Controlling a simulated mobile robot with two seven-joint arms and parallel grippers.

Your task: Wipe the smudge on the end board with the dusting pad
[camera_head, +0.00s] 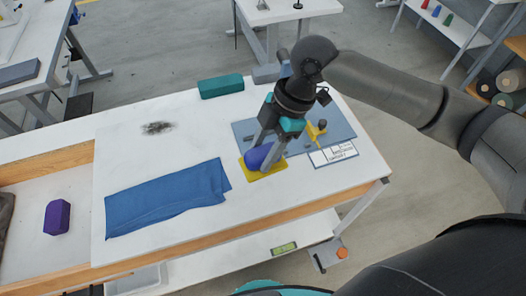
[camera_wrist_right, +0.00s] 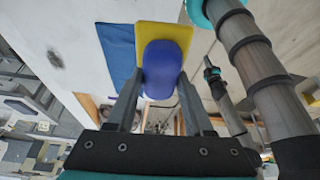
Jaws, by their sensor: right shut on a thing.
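The dusting pad has a yellow base (camera_head: 247,166) and a rounded blue grip (camera_head: 257,158). My right gripper (camera_head: 262,152) is shut on the blue grip, fingers on either side. The pad is at the right part of the white table, by the edge of a blue-grey mat; I cannot tell whether it touches the surface. The wrist view shows the pad (camera_wrist_right: 163,70) between the fingers. The dark grey smudge (camera_head: 157,128) is on the white end board (camera_head: 125,160), to the left of the pad and apart from it. My left gripper is not in view.
A folded blue cloth (camera_head: 167,198) lies on the white surface between smudge and front edge. A teal block (camera_head: 221,86) stands at the back edge. A yellow piece (camera_head: 316,131) and a printed card (camera_head: 333,155) are on the right. A purple block (camera_head: 57,217) lies in the left tray.

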